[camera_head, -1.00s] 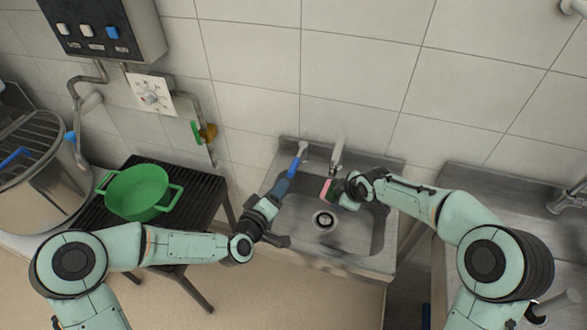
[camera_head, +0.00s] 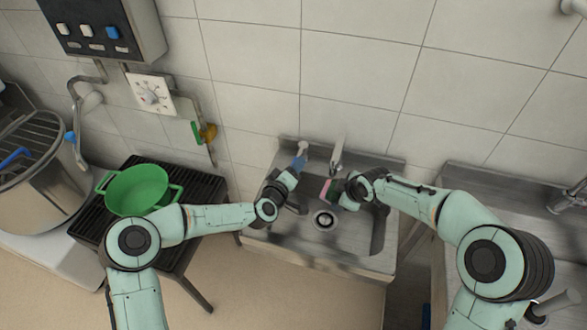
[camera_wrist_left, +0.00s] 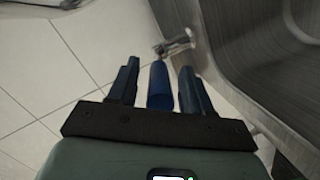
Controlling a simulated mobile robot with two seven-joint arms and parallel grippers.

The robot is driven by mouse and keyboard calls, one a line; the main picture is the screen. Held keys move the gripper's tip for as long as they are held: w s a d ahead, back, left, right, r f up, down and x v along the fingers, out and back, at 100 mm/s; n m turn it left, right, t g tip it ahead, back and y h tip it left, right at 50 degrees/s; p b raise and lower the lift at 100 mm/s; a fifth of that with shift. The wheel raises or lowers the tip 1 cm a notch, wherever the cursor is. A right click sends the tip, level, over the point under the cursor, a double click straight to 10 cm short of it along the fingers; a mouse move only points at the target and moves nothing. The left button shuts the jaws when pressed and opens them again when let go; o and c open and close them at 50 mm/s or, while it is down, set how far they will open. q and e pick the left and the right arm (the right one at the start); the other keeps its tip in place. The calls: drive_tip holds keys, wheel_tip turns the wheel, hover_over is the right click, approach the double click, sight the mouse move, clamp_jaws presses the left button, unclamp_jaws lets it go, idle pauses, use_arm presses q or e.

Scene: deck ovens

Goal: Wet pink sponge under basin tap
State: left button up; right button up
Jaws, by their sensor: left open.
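The basin (camera_head: 350,228) is a steel sink against the tiled wall, with a metal tap spout (camera_head: 337,155) at its back. The pink sponge (camera_head: 325,188) is in my right gripper (camera_head: 331,190), above the basin and just below the spout tip in the picture. No water stream shows. A blue tap lever (camera_head: 299,163) stands left of the spout. My left gripper (camera_head: 294,171) is at this lever. In the left wrist view the blue lever (camera_wrist_left: 160,86) lies between the two open fingers of my left gripper (camera_wrist_left: 158,82), with gaps on both sides.
The drain (camera_head: 323,220) is in the basin floor. A green pot (camera_head: 137,190) stands on a black slatted stand at the left. A large steel pot (camera_head: 35,185) is further left. A steel counter (camera_head: 500,205) lies right of the basin.

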use_arm(q)
clamp_jaws()
drive_tip(key=shift+w+a+m+g+h, duration=0.2)
drive_tip(key=shift+a+m+g+h, duration=0.1)
drive_tip(key=shift+a+m+h, duration=0.25)
drive_tip(key=shift+w+a+m+g+h, duration=0.15)
drive_tip(key=shift+a+m+g+h, duration=0.2)
drive_tip(key=shift+h, duration=0.3)
unclamp_jaws()
drive_tip(key=v, duration=1.2)
